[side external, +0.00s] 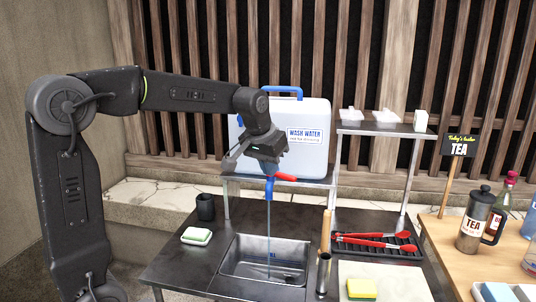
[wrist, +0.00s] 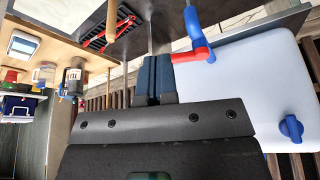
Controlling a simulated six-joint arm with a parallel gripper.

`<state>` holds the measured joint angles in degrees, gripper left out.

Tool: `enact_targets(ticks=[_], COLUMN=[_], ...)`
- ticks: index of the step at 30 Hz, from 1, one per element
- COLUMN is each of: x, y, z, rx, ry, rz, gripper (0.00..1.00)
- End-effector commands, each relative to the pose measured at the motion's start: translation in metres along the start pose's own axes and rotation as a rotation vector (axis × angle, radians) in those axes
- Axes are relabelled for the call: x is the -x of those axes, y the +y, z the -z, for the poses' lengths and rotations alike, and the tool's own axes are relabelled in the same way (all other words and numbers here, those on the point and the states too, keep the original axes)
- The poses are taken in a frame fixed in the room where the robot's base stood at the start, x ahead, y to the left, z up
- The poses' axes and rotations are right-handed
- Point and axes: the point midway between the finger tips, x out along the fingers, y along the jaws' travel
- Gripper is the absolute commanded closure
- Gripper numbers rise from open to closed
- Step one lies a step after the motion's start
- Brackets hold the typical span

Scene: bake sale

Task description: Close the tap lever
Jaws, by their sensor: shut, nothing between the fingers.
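The tap (side external: 269,190) is blue, on the front of the white wash water container (side external: 309,115). Its red lever (side external: 286,177) sticks out to the right, and a thin stream of water (side external: 269,228) runs from the spout into the sink (side external: 236,262). My gripper (side external: 270,169) is at the tap's top, partly covering it in the side view. In the wrist view my gripper's dark fingers (wrist: 155,62) are together and empty. The red lever (wrist: 187,56) is just right of them, with the blue tap (wrist: 194,22) beyond; whether they touch is unclear.
The container stands on a metal shelf (side external: 290,181) behind the sink. Red tongs (side external: 370,236) lie on a black rack at right, near a yellow sponge (side external: 361,289).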

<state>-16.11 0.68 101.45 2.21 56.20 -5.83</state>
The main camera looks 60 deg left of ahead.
Motion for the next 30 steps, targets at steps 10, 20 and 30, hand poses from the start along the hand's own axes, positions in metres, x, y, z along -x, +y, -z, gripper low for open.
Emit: enact_targets(ticks=[10, 20, 30], x=[-0.051, -0.056, -0.057], y=[-0.001, 0.0, 0.001], z=[0.021, 0.038, 0.039], rx=[0.002, 0.001, 0.019], ry=[0.001, 0.001, 0.0], rz=[0.001, 0.001, 0.009], gripper=[1.0, 1.0, 1.0])
